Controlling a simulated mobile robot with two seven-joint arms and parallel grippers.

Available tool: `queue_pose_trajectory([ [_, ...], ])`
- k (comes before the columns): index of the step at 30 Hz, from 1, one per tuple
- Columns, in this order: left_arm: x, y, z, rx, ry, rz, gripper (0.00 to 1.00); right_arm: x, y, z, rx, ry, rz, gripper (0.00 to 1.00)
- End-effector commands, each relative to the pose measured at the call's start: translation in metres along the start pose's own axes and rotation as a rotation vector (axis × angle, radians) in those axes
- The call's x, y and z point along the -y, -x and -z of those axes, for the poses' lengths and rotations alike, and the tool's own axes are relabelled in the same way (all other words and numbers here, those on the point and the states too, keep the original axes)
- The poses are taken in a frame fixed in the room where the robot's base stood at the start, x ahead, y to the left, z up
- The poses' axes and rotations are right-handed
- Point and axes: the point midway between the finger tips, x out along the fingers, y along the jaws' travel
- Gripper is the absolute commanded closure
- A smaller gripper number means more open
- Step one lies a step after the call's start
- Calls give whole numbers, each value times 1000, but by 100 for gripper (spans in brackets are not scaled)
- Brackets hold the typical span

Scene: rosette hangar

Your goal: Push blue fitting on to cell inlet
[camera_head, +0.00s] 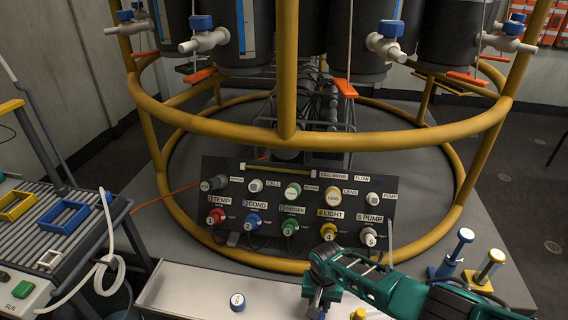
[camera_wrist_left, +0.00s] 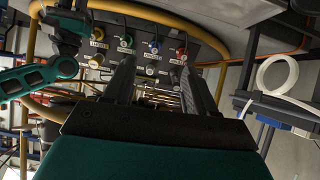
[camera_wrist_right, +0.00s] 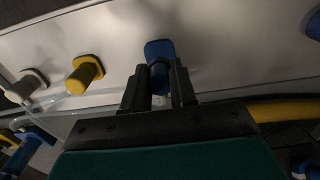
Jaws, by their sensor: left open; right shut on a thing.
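My right gripper (camera_wrist_right: 158,88) is shut on a blue fitting (camera_wrist_right: 159,52), whose flat blue head lies against or just over a pale surface in the right wrist view; contact cannot be told. In the head view the right gripper (camera_head: 319,298) points down over the right part of the white tray (camera_head: 190,285), and its arm hides most of the fitting. My left gripper (camera_wrist_left: 157,75) is open and empty, facing the panel.
A white hose (camera_head: 98,275) hangs by the left table. The tray's left half is mostly clear.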

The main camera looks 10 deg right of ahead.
Motion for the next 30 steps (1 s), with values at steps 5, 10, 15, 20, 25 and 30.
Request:
queue_pose_trajectory([
  [5, 2, 4, 4, 2, -2, 5, 44, 0, 9, 0, 1, 0, 0, 100],
  [10, 3, 6, 6, 2, -6, 9, 44, 0, 16, 0, 1, 0, 0, 100],
  [15, 4, 9, 11, -5, -8, 12, 44, 0, 23, 0, 1, 0, 1, 100],
  [20, 5, 12, 11, 1, -9, 16, 44, 0, 29, 0, 1, 0, 1, 100],
  [25, 6, 14, 9, 3, -10, 19, 44, 0, 34, 0, 1, 0, 0, 100],
  [30, 7, 14, 8, 5, -13, 20, 44, 0, 34, 0, 1, 0, 0, 100],
])
